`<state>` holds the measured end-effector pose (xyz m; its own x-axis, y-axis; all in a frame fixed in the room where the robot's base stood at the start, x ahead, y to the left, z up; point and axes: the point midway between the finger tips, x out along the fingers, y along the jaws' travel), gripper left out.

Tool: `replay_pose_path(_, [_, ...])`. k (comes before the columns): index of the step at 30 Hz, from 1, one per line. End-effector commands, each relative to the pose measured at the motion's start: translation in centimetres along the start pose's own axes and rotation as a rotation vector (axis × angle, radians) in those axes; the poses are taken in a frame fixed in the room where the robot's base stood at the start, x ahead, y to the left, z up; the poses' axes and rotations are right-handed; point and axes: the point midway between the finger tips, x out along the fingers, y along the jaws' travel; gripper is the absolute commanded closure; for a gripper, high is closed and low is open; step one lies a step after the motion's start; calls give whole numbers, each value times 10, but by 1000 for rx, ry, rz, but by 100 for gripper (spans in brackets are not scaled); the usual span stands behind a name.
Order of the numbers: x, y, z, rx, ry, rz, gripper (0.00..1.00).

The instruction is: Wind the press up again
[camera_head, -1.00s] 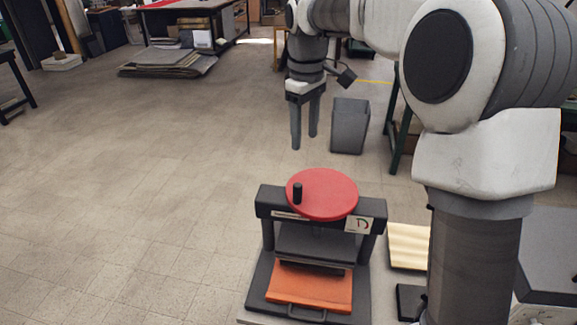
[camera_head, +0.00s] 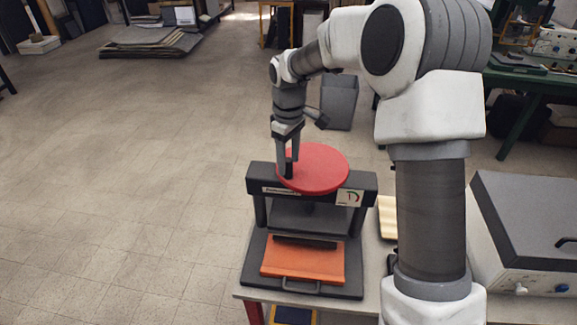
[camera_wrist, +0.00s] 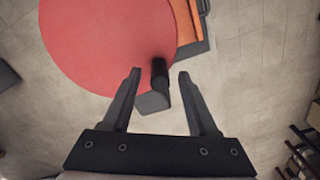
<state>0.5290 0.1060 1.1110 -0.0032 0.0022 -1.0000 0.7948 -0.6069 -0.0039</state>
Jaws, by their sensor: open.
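The press (camera_head: 262,183) stands on a table, with a black frame and a round red wheel (camera_head: 318,168) on top. An upright black knob (camera_head: 289,169) rises near the wheel's left edge. An orange cover (camera_head: 302,260) lies on the press's base, below the dark plate (camera_head: 305,214). My gripper (camera_head: 286,172) points down at the knob. In the wrist view my gripper (camera_wrist: 158,72) is open, and the knob (camera_wrist: 159,75) stands between its fingers with a gap on each side. The wheel (camera_wrist: 105,45) also shows there. I cannot tell exactly how deep the fingertips reach along the knob.
A cream block (camera_head: 387,215) lies on the table (camera_head: 340,303) right of the press. A large grey-topped box (camera_head: 530,220) stands farther right. A grey bin (camera_head: 339,101) stands on the floor behind. The floor at left is clear.

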Motion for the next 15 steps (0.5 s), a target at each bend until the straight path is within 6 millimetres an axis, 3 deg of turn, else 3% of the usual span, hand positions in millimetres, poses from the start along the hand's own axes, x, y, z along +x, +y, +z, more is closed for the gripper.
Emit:
replay_pose_path(6, [24, 0, 0, 0, -1, 0, 40])
replay_pose_path(15, [28, 0, 0, 0, 0, 0, 40])
